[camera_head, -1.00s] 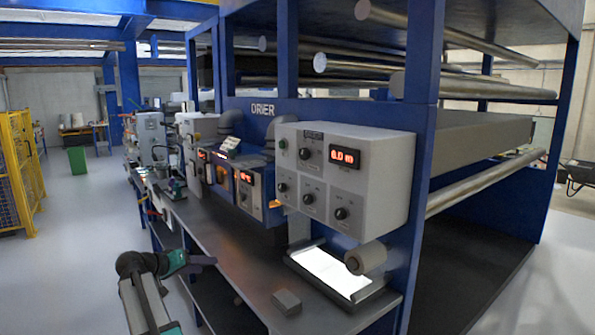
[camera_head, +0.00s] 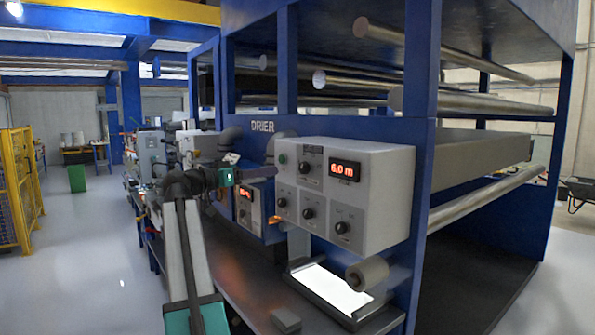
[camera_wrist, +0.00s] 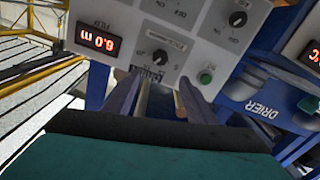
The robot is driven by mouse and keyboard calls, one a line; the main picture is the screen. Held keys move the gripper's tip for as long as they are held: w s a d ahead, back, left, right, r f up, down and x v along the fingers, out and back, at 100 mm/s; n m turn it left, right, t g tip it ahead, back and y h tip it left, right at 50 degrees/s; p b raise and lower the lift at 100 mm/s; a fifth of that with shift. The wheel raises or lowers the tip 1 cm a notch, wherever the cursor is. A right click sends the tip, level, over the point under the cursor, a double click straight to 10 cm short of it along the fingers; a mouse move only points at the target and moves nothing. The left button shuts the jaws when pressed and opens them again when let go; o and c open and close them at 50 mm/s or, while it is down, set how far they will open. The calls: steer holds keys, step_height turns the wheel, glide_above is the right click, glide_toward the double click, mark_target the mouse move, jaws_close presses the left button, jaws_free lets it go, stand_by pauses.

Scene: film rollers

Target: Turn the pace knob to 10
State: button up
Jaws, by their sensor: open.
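The grey control box (camera_head: 360,190) hangs on the blue drier frame. It carries a red display (camera_head: 345,170) reading 6.0 m, a black upper knob (camera_head: 304,167) left of it, and lower knobs (camera_head: 307,213). The labels are too small to tell which is the pace knob. In the wrist view, turned over, the upper knob (camera_wrist: 159,57) shows just beyond my fingertips. My gripper (camera_wrist: 159,80) is open and empty, its fingers pointing at the panel around that knob's line, seemingly apart from it. In the head view my gripper (camera_head: 258,172) is left of the box.
A green button (camera_wrist: 205,78) sits close to my fingers. Another panel with a red display (camera_head: 246,192) stands left of the box. Below are a bright lit plate (camera_head: 330,287), a grey roller end (camera_head: 368,273) and a small grey block (camera_head: 286,320) on the bench.

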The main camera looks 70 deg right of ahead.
mark_target(301, 167)
steer(key=shift+d, duration=0.15)
steer(key=p+x, duration=0.2)
steer(key=x, duration=1.1)
steer(key=shift+s+d+p, duration=0.1)
steer(key=shift+d+p, duration=0.15)
steer(key=shift+p, duration=0.15)
steer(key=c, duration=1)
steer(key=shift+a, duration=0.15)
steer(key=shift+c, duration=0.2)
